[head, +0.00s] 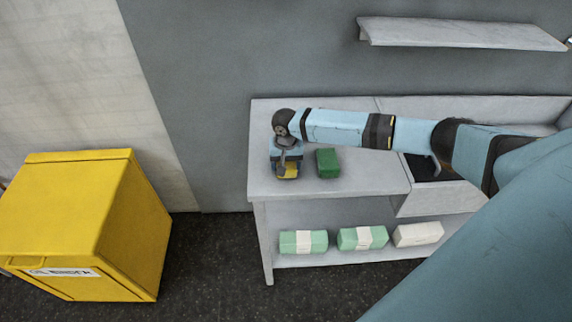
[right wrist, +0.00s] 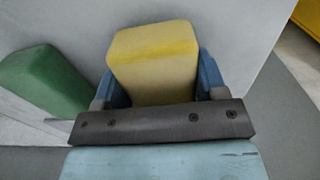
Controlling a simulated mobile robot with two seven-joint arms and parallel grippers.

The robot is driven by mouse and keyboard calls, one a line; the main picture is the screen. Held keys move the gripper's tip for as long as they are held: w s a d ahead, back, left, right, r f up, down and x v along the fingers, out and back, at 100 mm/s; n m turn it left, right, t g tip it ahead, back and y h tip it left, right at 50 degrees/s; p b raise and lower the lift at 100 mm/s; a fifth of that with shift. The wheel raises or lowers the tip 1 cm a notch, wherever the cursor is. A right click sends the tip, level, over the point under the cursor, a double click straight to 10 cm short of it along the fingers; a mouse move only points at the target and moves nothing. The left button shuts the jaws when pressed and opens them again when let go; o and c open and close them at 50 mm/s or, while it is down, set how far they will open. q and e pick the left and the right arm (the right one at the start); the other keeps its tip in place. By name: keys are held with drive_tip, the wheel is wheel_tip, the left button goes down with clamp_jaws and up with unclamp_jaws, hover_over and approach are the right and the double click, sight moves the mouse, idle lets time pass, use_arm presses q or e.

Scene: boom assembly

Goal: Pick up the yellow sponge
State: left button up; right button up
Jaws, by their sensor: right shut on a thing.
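The yellow sponge (right wrist: 153,62) sits between the two blue fingers of my right gripper (right wrist: 155,85) in the right wrist view. The fingers press on both its sides, so the gripper is shut on it. In the head view, my right gripper (head: 287,172) is at the left end of the table top, with part of the yellow sponge (head: 288,170) showing between its fingers. The rest of the sponge is hidden by the gripper. I cannot tell whether the sponge touches the table. My left gripper is not in view.
A green sponge (head: 328,162) lies just right of my right gripper on the grey table (head: 360,184). The lower shelf holds two green-and-white packs (head: 303,242) and a white one (head: 418,234). A yellow bin (head: 60,205) stands left. A wall shelf (head: 460,34) hangs above.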

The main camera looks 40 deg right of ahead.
wheel_tip(320, 180, up, 18)
drive_tip(key=b, duration=0.1)
drive_tip(key=s+a+r+n+p, duration=0.1)
drive_tip(key=s+a+n+p, duration=0.1)
drive_tip(key=s+a+n, duration=0.4)
drive_tip(key=s+a, duration=0.4)
drive_tip(key=a, duration=0.2)
drive_tip(key=shift+s, duration=0.35)
drive_tip(key=shift+r, duration=0.1)
drive_tip(key=shift+a, duration=0.15)
